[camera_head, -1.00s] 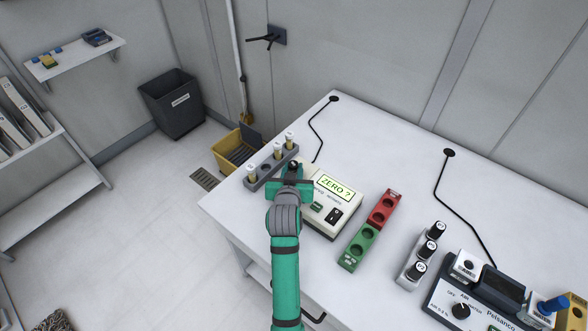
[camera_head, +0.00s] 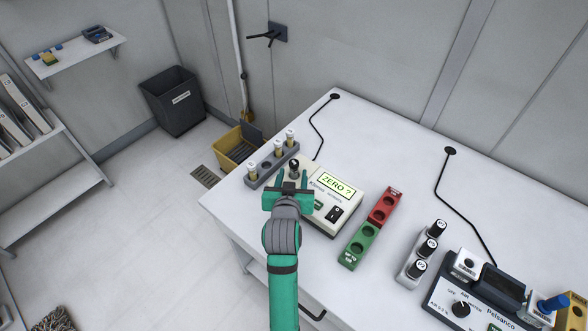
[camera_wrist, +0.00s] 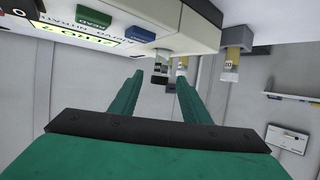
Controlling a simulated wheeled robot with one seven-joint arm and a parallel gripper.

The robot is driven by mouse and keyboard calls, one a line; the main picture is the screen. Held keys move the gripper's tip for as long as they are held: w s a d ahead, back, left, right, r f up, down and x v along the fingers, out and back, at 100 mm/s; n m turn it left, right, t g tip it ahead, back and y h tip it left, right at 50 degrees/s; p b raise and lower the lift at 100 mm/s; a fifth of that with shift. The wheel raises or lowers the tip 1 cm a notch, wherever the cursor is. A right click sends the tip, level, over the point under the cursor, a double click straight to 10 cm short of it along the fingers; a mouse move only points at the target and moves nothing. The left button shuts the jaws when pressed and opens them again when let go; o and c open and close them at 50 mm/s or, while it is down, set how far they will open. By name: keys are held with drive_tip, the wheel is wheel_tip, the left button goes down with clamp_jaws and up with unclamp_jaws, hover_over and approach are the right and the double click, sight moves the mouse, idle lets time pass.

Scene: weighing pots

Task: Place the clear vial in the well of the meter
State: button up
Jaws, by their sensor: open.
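The meter (camera_head: 323,213) is a pale box with a lit green display reading "ZERO ?"; it also shows upside down in the wrist view (camera_wrist: 150,22). A black-capped vial (camera_head: 294,163) stands upright at the meter's left end, where the well appears to be. Its body and the well's rim are mostly hidden, so I cannot tell how deep it sits or whether its glass is clear. My gripper (camera_head: 292,176) is open, just on the near side of the black cap, with its fingers pointing towards it. In the wrist view, the gap between the fingers (camera_wrist: 160,80) holds nothing gripped.
A grey rack (camera_head: 265,176) behind the meter holds white-capped yellowish vials and has an empty hole. A red and green block (camera_head: 373,227) stands to the right, then black-capped vials in a grey holder (camera_head: 413,266) and another instrument (camera_head: 470,290). The table's left edge is close.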

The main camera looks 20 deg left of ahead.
drive_tip(key=v, duration=0.6)
idle(0.3)
